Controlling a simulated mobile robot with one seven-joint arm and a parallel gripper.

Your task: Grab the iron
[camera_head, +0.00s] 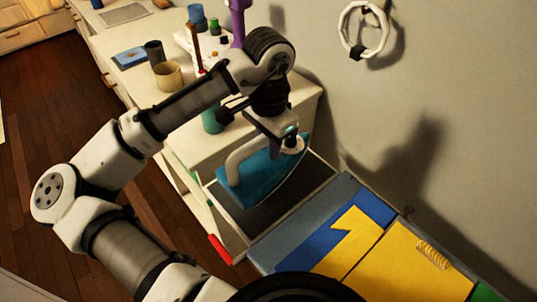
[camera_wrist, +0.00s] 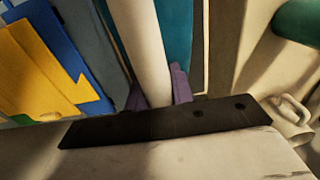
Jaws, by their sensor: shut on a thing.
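The iron has a teal body (camera_head: 256,174) and a white handle (camera_head: 236,162). It is over or in an open, dark-bottomed compartment (camera_head: 265,214) beside the counter; I cannot tell whether it touches the bottom. My gripper (camera_head: 272,134) is above the iron and shut on its white handle. In the wrist view, the handle (camera_wrist: 140,45) runs between the purple fingers of my gripper (camera_wrist: 158,92), with the teal body (camera_wrist: 177,30) behind it. The fingertips are partly hidden by the handle.
Blue and yellow folded cloths or boards (camera_head: 370,225) lie right of the compartment. The counter (camera_head: 225,150) holds cups, including a tan one (camera_head: 168,75), and a teal bottle (camera_head: 212,119). The wall with a white ring (camera_head: 345,28) is close on the right.

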